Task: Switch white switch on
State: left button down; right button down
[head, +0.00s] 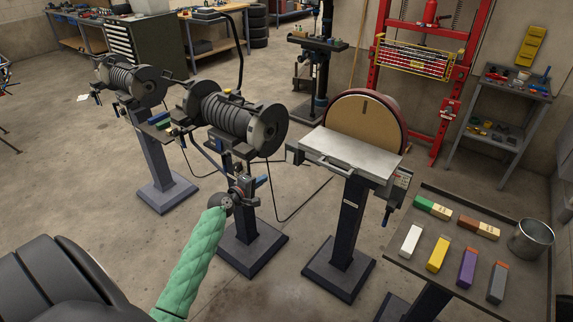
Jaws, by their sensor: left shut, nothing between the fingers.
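My left gripper (242,184) is at the end of the green-sleeved arm that comes up from the bottom left. It is shut and empty, in front of the pedestal of the middle bench grinder (233,120), just below the machine's body. I cannot tell whether it touches the pedestal. I cannot clearly make out a white switch; the gripper may hide part of the grinder's front. The disc sander (350,128) to the right has a small grey control box (402,180) at its table's right side. My right gripper is not in view.
Another grinder (130,82) stands at the left. A work table (455,285) at the lower right holds several coloured blocks and a metal cup (531,239). A red press frame (455,80) and grey shelf (495,125) stand behind. Cables hang near the middle pedestal.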

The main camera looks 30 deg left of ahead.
aim_at(289, 162)
pick_arm(q)
jog(key=shift+a+n, duration=0.1)
jog(key=shift+n, duration=0.3)
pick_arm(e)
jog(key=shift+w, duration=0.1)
pick_arm(q)
jog(key=shift+r, duration=0.1)
